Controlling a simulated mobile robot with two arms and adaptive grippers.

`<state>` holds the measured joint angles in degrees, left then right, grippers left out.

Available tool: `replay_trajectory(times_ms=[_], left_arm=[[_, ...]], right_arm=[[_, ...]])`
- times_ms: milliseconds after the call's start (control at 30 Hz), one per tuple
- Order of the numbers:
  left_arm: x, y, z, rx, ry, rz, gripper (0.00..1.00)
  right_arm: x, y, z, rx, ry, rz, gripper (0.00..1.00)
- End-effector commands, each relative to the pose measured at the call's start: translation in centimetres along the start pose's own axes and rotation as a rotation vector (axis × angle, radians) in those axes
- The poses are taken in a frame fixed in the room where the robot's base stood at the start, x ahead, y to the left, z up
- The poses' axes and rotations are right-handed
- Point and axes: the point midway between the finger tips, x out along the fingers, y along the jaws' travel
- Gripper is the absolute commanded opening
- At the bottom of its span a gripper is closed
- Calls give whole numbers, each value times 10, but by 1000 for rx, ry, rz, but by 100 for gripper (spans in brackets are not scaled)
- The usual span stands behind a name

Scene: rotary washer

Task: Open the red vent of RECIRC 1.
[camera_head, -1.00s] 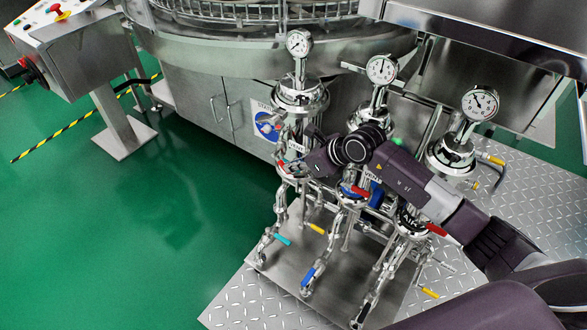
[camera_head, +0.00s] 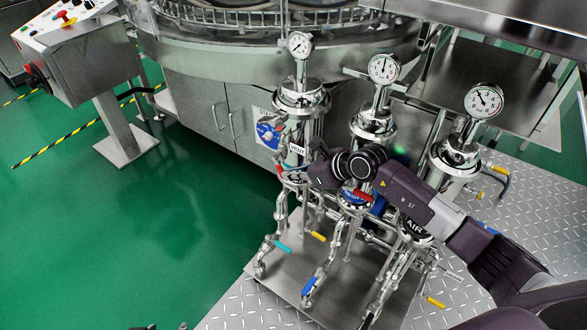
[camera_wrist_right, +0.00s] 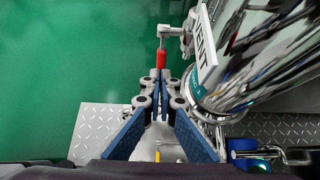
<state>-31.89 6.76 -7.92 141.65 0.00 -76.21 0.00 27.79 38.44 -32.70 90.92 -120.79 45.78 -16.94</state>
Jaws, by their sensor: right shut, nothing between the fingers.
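The red vent handle (camera_wrist_right: 161,57) points down the picture in the right wrist view, beside a white VENT sign (camera_wrist_right: 203,57) on a shiny steel housing. It also shows as a small red lever (camera_head: 280,168) on the leftmost housing in the head view. My right gripper (camera_wrist_right: 161,78) is shut and empty, its fingertips close to the handle's lower end; I cannot tell whether they touch. In the head view the right gripper (camera_head: 308,176) is partly hidden by its wrist and the pipework. No RECIRC 1 label is readable. My left gripper does not show clearly.
Three steel filter housings with gauges (camera_head: 300,45) stand in a row, with pipes and coloured valve handles below. The right one bears an AIR label (camera_head: 415,223). A steel machine (camera_head: 190,100) stands behind. Green floor (camera_head: 150,230) is free at left.

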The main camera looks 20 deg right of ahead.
Motion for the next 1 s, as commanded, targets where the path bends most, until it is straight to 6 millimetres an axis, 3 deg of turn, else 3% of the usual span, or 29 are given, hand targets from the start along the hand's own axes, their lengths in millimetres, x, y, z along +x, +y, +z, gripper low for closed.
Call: replay_trajectory(times_ms=[433, 1000], left_arm=[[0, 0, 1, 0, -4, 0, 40], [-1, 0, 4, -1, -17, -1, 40]], right_arm=[[21, 1, -5, 0, 1, 2, 0], [28, 1, -5, 0, 1, 1, 0]])
